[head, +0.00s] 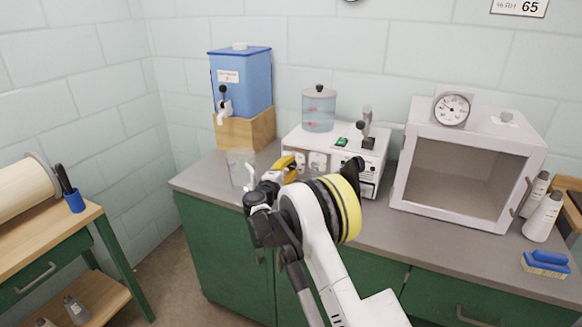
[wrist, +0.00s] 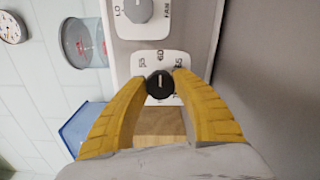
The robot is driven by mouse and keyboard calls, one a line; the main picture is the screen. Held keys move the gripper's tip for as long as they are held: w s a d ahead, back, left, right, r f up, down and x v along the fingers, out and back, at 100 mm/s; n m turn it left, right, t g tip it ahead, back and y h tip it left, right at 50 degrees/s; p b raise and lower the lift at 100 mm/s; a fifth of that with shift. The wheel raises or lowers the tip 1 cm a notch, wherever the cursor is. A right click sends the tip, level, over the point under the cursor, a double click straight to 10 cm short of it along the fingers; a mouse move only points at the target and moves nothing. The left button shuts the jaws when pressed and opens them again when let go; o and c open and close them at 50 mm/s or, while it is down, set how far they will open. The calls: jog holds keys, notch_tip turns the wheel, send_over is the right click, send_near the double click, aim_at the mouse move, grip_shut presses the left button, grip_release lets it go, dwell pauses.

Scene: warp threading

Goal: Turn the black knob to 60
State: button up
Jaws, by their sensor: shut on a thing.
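The black knob (wrist: 159,84) sits on a white dial plate (wrist: 176,59) on the front of a white machine (head: 296,141). In the wrist view the knob is between the yellow fingertips of my gripper (wrist: 160,86), which is shut on it. A short pale mark on the knob points roughly up the picture, toward a number that looks like 60. A 55 shows to its left; figures on the right are partly hidden. In the head view my gripper (head: 291,168) is at the machine's left front, and the arm hides much of that front.
A grey knob (wrist: 138,9) marked LO and FAN is beside it. A clear glass (head: 240,166) stands left of my gripper. A blue tank (head: 243,85) on a wooden block is behind. A white open-fronted cabinet (head: 407,160) stands right on the grey counter.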

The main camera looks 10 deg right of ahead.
dwell(0.3)
jog(key=o, duration=1.2)
jog(key=v, duration=1.2)
